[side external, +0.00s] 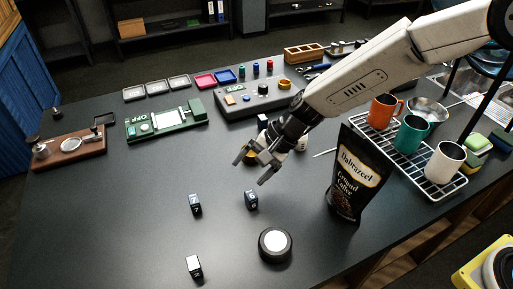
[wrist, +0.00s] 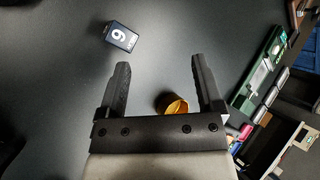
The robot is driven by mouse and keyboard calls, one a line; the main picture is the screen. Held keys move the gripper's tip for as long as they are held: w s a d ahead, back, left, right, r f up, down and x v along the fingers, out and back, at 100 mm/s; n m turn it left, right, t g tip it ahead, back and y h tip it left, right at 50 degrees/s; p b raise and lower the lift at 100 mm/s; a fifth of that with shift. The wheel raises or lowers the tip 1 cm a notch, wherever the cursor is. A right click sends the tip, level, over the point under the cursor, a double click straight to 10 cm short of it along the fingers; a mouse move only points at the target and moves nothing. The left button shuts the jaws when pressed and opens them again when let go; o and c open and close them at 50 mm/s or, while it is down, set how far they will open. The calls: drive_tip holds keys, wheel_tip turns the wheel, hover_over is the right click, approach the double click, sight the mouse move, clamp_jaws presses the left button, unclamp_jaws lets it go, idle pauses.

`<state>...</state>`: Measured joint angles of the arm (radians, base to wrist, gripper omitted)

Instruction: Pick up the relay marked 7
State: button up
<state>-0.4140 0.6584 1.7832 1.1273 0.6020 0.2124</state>
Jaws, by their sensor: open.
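Small dark blocks that look like relays stand apart on the black table in the side view: one at left (side external: 195,203), one near the middle (side external: 251,199), and one at the front with a pale top (side external: 194,266). Their marks are too small to read surely there. The wrist view shows one dark relay (wrist: 121,36) with a white digit that looks like 9 or 6, beyond the left fingertip. I cannot tell which relay is marked 7. My gripper (side external: 250,172) is open and empty above the table, behind the middle block; its fingers also show in the wrist view (wrist: 160,65).
A round black puck with a white top (side external: 275,245) lies at the front. A black coffee bag (side external: 358,175) stands at right, beside a rack with mugs (side external: 445,162). The front left table is mostly clear.

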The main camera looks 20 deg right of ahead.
sight(195, 198)
drive_tip(key=s+a+m+y, duration=0.1)
drive_tip(key=a, duration=0.1)
drive_tip(key=s+a+m+g+y, duration=0.2)
drive_tip(key=a+m, duration=0.1)
drive_tip(key=shift+a+y, duration=0.3)
drive_tip(key=w+m, duration=0.1)
drive_tip(key=a+f+m+y, duration=0.1)
drive_tip(key=m, duration=0.1)
drive_tip(key=w+a+m+y, duration=0.1)
drive_tip(key=m, duration=0.1)
drive_tip(key=shift+w+f+t, duration=0.3)
drive_tip(key=shift+f+t, duration=0.1)
drive_tip(key=shift+w+f+m+t+y, duration=0.35)
drive_tip(key=shift+w+m, duration=0.2)
drive_tip(key=shift+m, duration=0.15)
drive_tip(key=shift+x, duration=2.5)
clamp_jaws()
